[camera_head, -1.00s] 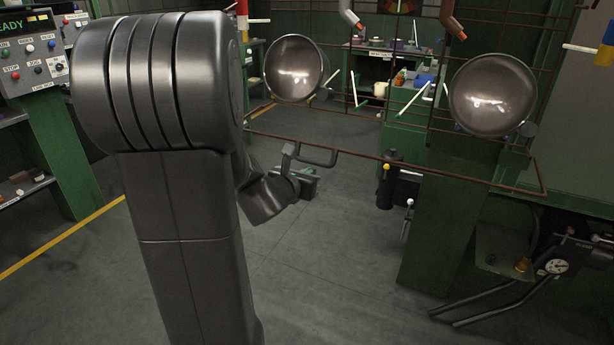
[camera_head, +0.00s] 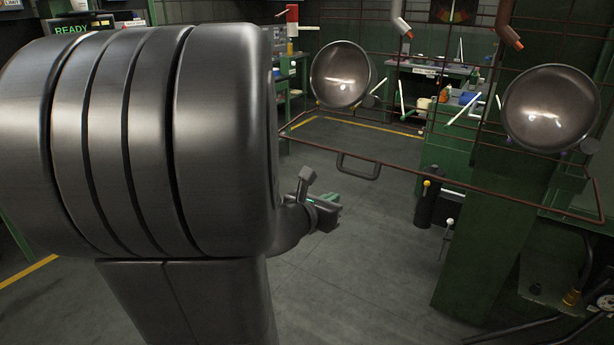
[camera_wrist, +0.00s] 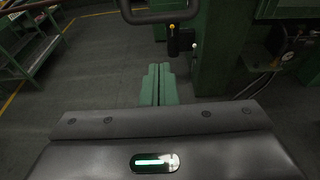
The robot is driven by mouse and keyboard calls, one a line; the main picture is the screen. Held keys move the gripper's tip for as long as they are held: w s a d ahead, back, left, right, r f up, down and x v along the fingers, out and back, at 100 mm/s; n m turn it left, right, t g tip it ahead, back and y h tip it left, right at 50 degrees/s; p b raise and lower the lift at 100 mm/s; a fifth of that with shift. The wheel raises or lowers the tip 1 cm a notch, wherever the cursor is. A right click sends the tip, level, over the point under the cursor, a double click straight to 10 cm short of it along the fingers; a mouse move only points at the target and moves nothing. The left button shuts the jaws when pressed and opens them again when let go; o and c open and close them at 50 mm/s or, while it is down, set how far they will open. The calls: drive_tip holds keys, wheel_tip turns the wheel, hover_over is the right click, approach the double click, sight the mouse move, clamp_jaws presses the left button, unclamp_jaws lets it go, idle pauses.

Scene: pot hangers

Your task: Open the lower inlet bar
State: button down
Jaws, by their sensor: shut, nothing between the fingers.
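The lower inlet bar, a thin rusty-red bar (camera_head: 470,187), runs across the lower edge of the wire rack. A dark loop handle (camera_head: 358,166) hangs from its left part. The handle also shows at the top edge of the wrist view (camera_wrist: 160,14). My gripper (camera_head: 330,200) is below and left of the handle in the head view, apart from it in the picture. Its green fingers (camera_wrist: 159,85) are shut and empty in the wrist view, pointing toward the floor beyond. My arm hides much of the left of the head view.
Two round metal pots (camera_head: 340,75) (camera_head: 550,108) hang on the rack above the bar. A green post (camera_head: 475,255) and a black cylinder with a yellow-tipped lever (camera_head: 425,205) stand to the right. Open grey floor (camera_head: 360,260) lies below the handle.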

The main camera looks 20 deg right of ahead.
idle(0.3)
drive_tip(key=w+d+p, duration=0.2)
drive_tip(key=w+d, duration=0.4)
drive_tip(key=d, duration=0.1)
drive_tip(key=shift+w+f, duration=0.15)
drive_tip(key=shift+f, duration=0.15)
idle(0.5)
